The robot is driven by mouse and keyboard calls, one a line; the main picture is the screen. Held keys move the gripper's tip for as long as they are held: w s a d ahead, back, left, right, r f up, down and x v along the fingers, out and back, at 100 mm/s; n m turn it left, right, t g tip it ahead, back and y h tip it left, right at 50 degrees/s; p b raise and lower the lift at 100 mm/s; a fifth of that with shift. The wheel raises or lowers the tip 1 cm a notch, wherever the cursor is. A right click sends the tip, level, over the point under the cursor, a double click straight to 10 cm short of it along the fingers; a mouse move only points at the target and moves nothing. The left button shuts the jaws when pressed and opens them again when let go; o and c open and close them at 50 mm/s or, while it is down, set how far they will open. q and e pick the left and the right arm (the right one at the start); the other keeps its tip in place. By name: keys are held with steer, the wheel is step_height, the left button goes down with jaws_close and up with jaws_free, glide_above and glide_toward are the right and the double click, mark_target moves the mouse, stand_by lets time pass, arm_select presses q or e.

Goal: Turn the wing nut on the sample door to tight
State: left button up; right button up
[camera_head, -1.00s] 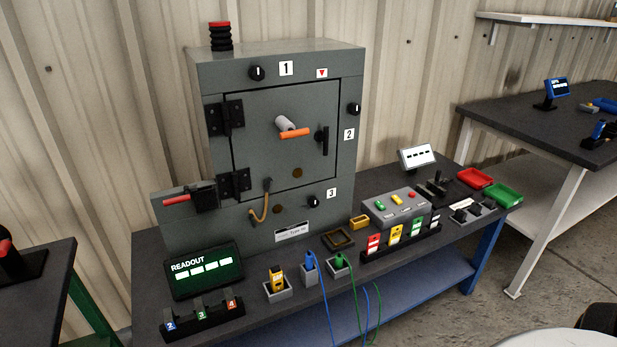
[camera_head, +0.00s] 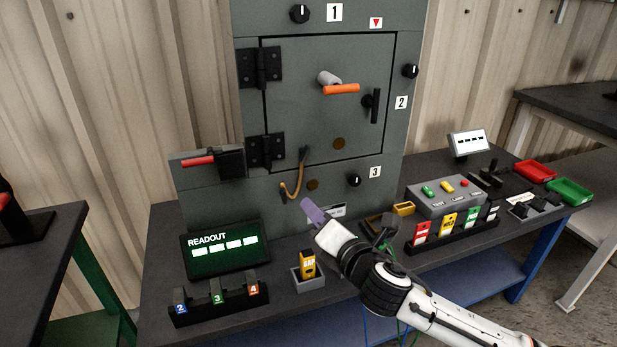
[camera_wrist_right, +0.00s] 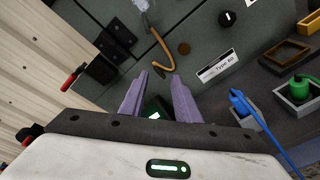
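The grey door (camera_head: 300,100) of the enclosure is shut. An orange bar (camera_head: 341,89) on a pale grey stud (camera_head: 327,78) stands out from its middle and looks like the wing nut; the bar lies near level. A black handle (camera_head: 374,105) sits upright at the door's right edge. My right gripper (camera_head: 311,208) is below the door, in front of the enclosure's lower panel and well apart from the bar. In the right wrist view its two purple fingers (camera_wrist_right: 159,82) are spread with nothing between them. My left gripper is not in view.
An orange-brown cable (camera_head: 295,184) loops below the door. A red lever (camera_head: 198,161) sticks out at the left. The readout (camera_head: 222,250), yellow plug (camera_head: 308,264) and button box (camera_head: 444,194) stand on the bench. The space before the door is clear.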

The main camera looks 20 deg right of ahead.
mark_target(306, 156)
steer(key=w+d+r+n+t+b, duration=0.1)
steer(key=w+d+r+n+t, duration=0.1)
steer(key=w+r+n, duration=0.3)
steer(key=shift+m+h, duration=0.4)
steer(key=shift+m, duration=0.2)
steer(key=w, duration=0.2)
steer(key=w+b, duration=0.1)
steer(key=w, duration=0.2)
steer(key=w+r, duration=0.1)
steer(key=w, duration=0.2)
steer(key=shift+r, duration=0.1)
jaws_close()
